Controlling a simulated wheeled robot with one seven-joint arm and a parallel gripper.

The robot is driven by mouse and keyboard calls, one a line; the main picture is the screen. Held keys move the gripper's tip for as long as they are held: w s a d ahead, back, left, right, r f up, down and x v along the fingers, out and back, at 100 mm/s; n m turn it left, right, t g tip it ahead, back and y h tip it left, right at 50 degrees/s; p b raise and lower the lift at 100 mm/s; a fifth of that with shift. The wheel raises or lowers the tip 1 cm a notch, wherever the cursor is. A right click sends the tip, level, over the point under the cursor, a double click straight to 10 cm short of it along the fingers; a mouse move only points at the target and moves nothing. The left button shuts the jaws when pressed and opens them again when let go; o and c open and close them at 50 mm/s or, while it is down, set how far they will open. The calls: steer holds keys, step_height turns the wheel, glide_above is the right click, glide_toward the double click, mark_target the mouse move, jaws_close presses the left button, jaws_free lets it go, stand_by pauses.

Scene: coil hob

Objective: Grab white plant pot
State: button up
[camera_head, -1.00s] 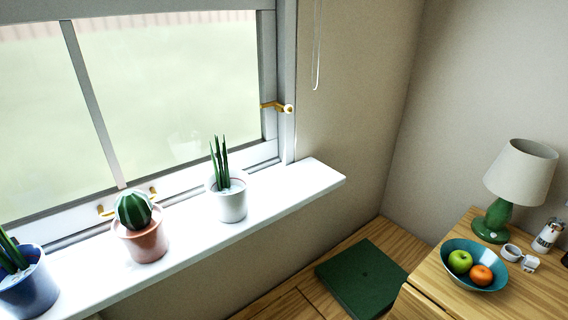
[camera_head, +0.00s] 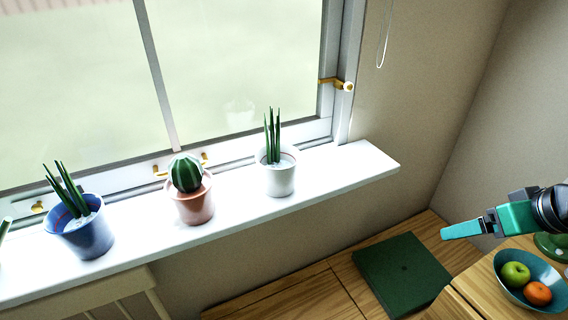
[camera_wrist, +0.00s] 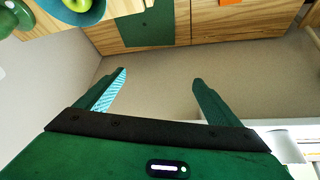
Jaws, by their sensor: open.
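The white plant pot (camera_head: 280,178) stands upright on the windowsill, right of the terracotta pot, and holds a plant with tall green spiky leaves. My gripper (camera_head: 462,229) is at the right of the head view, well apart from the pot and to its right. In the wrist view my gripper (camera_wrist: 158,88) shows two green fingers spread apart with nothing between them.
A terracotta pot with a cactus (camera_head: 190,200) and a blue pot (camera_head: 84,232) share the windowsill (camera_head: 345,165). A teal bowl of fruit (camera_head: 512,293) sits at the lower right. The window is behind the pots.

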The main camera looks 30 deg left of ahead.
steer(key=a+r+n+y, duration=0.2)
steer(key=a+n+y, duration=0.3)
steer(key=a, duration=1.3)
steer(key=n+g+y, duration=0.1)
steer(key=n+y, duration=0.2)
steer(key=y, duration=0.1)
glide_toward(293, 174)
steer(key=w+d+f+x, duration=0.1)
steer(key=x, duration=0.3)
steer(key=shift+g+y, duration=0.3)
steer(key=a, duration=0.3)
steer(key=a+f, duration=0.1)
steer(key=a, duration=0.1)
steer(key=shift+w, duration=0.3)
steer(key=shift+r+x, duration=0.1)
steer(key=shift+x, duration=1.5)
steer(key=shift+r+x, duration=0.15)
steer(key=shift+x, duration=1.45)
steer(key=shift+w+a, duration=0.1)
steer(key=shift+w, duration=0.1)
steer(key=c, duration=1.5)
steer(key=shift+r, duration=0.2)
